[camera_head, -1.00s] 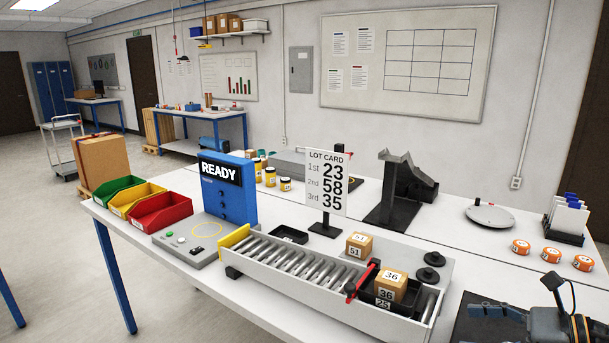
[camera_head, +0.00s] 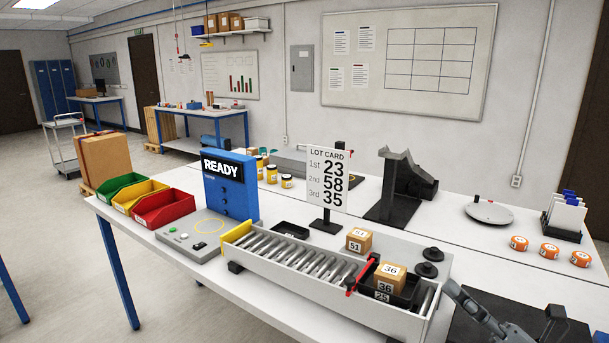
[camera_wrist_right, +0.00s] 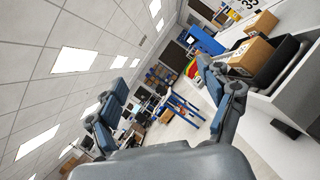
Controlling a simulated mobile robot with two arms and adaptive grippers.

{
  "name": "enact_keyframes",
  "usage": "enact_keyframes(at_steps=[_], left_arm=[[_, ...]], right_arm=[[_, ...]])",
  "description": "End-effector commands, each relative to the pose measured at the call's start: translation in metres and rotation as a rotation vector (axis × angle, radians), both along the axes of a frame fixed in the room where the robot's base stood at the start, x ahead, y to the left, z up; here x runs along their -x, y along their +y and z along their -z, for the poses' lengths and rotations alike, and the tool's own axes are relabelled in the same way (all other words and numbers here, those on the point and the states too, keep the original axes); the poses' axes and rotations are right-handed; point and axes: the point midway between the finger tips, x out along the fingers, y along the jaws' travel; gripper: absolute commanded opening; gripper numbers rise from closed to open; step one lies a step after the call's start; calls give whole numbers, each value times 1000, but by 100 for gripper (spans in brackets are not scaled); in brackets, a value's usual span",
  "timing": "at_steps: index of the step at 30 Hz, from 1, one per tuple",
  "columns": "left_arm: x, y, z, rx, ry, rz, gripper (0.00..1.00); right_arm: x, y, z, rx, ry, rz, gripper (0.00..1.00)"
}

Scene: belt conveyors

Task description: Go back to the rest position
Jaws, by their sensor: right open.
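My right gripper (camera_head: 478,312) shows at the bottom right edge of the head view, partly cut off, just right of the roller conveyor's end. In the right wrist view its two fingers (camera_wrist_right: 162,80) stand wide apart with nothing between them. A cardboard box marked 36 (camera_head: 390,277) sits in a black tray (camera_head: 383,297) labelled 25 on the conveyor (camera_head: 340,307). This box also shows beyond one finger in the wrist view (camera_wrist_right: 256,52). A second box, marked 51 (camera_head: 359,241), stands behind the conveyor. My left gripper is not in view.
A lot card (camera_head: 327,178) reading 23, 58, 35 stands behind the conveyor. A blue READY unit (camera_head: 230,193) and coloured bins (camera_head: 163,208) are at the left. Orange rolls (camera_head: 549,251) lie at the right. A dark mat (camera_head: 510,312) lies beneath my right gripper.

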Motion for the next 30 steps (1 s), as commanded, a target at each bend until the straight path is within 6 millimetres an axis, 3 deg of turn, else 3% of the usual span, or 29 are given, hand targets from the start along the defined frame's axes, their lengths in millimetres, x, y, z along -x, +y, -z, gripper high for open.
enact_keyframes(at_steps=[5,8,13,18,21,24,30], left_arm=[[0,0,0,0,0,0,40],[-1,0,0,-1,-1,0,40],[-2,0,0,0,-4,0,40],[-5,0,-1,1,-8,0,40],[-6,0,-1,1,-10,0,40],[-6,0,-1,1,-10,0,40],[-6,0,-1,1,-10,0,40]], right_arm=[[-1,-31,20,-552,204,197,80],[6,-51,56,-851,355,327,80],[40,-62,146,-1314,667,581,80],[106,-36,235,-1655,1001,865,80],[143,-15,266,-1765,1157,1001,80],[176,5,285,-1832,1285,1117,80],[236,42,306,-1903,1502,1318,80]])
